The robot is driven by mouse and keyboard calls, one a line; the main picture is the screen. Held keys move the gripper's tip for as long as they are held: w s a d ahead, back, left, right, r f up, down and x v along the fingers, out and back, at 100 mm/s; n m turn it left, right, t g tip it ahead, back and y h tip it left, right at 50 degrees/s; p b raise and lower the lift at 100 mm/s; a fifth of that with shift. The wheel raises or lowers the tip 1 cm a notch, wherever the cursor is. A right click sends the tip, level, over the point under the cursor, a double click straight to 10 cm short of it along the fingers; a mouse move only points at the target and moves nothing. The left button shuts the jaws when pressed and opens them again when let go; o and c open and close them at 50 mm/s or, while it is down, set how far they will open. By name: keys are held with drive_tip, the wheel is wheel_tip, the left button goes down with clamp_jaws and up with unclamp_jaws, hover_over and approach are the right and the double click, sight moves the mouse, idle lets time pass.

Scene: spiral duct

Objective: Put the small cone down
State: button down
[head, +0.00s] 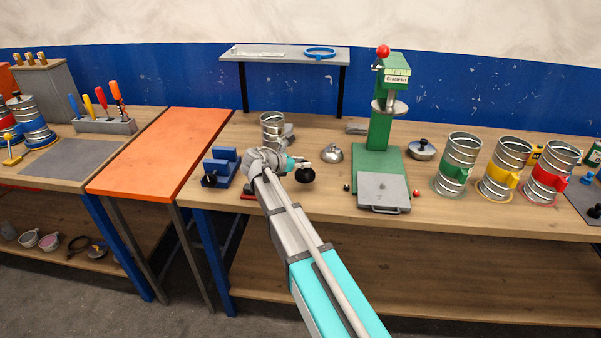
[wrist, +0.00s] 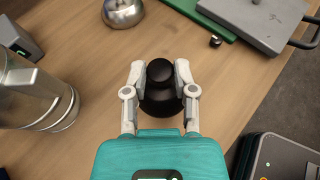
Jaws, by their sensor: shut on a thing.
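The small cone is a black, round, stepped piece with a narrower knob on top. It shows in the wrist view (wrist: 161,102) and, small, in the head view (head: 306,175). My gripper (wrist: 160,70) has one pale finger on each side of the knob and is shut on it. In the head view my gripper (head: 293,164) is over the front part of the wooden bench (head: 330,205), left of the green press. The cone looks upright and close to the wood. I cannot tell whether its base touches the bench, and its near side is partly hidden by the gripper.
A spiral duct piece (head: 271,128) and a blue clamp block (head: 222,168) stand left of the gripper. A silver dome (head: 332,153) lies behind the cone. The green press (head: 378,150) with its grey plate (head: 383,190) is at right. Bare wood surrounds the cone.

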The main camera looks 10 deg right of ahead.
sight(299, 170)
drive_tip(key=shift+w+a+f+b, duration=0.15)
drive_tip(key=shift+w+f+b, duration=0.35)
drive_tip(key=shift+f+b, duration=0.2)
drive_tip(key=shift+s+f+b, duration=0.1)
drive_tip(key=shift+f+b, duration=1.2)
drive_tip(key=shift+f, duration=0.05)
drive_tip(key=shift+f, duration=0.15)
drive_tip(key=shift+c, duration=2.1)
unclamp_jaws()
drive_tip(key=shift+r, duration=0.25)
